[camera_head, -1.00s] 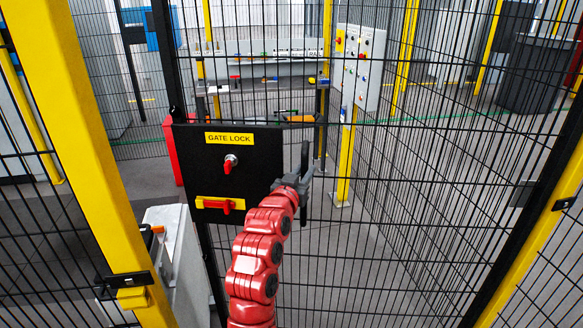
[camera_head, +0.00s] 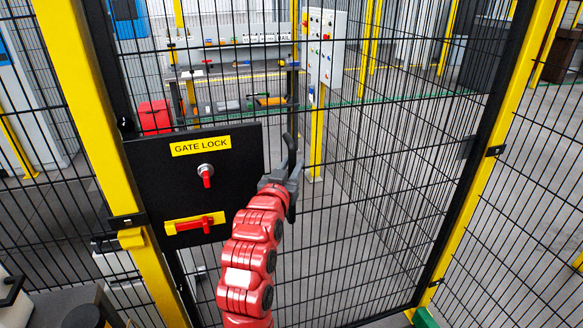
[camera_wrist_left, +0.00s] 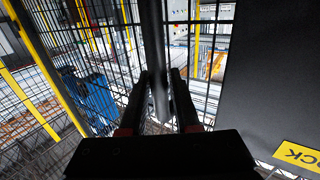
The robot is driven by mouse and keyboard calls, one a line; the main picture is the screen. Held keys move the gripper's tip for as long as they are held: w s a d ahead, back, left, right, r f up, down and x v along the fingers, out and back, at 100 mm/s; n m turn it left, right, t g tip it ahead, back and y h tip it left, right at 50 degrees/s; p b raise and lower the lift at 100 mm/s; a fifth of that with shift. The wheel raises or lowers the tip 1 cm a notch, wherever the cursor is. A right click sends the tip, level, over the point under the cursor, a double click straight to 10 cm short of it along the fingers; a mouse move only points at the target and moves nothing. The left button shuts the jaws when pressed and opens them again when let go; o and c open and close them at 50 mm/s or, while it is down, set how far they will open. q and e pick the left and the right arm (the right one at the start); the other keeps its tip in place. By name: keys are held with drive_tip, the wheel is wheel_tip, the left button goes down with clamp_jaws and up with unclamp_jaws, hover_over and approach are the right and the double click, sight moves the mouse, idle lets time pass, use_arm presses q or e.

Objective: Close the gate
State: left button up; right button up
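The gate (camera_head: 352,235) is a black mesh panel in a dark frame. Its black plate (camera_head: 150,190) carries the yellow "GATE LOCK" label (camera_head: 200,146), a red-handled key switch (camera_head: 206,175) and a red latch on a yellow strip (camera_head: 195,223). The plate's left edge looks close against the yellow post (camera_head: 92,130); any small gap there cannot be judged. My left gripper (camera_head: 291,172) is at the upright black handle right of the plate. In the left wrist view, the handle (camera_wrist_left: 156,55) stands between the fingers of the left gripper (camera_wrist_left: 160,95), which look closed around it. My right gripper is not in view.
A yellow post (camera_head: 492,160) stands on the gate's right side. Behind the mesh are a workbench (camera_head: 235,75), a red box (camera_head: 154,117) and a control panel (camera_head: 325,45) on a yellow stand. The floor just behind the gate looks clear.

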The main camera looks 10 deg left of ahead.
use_arm(q)
drive_tip(key=o, duration=0.3)
drive_tip(key=shift+w+a+f, duration=0.1)
drive_tip(key=shift+w, duration=0.1)
drive_tip(key=shift+s, duration=0.75)
drive_tip(key=s, duration=0.1)
drive_tip(key=s+b, duration=0.1)
drive_tip(key=s, duration=0.2)
drive_tip(key=shift+s+a+b, duration=0.25)
drive_tip(key=shift+s+b, duration=0.1)
drive_tip(key=shift+s, duration=0.05)
drive_tip(key=s+p, duration=0.3)
drive_tip(key=p, duration=0.3)
drive_tip(key=s+a+p, duration=0.1)
drive_tip(key=s+p, duration=0.3)
drive_tip(key=p, duration=0.3)
drive_tip(key=s+p, duration=0.4)
drive_tip(key=p, duration=0.2)
drive_tip(key=shift+s+a+p, duration=0.2)
drive_tip(key=shift+p, duration=0.15)
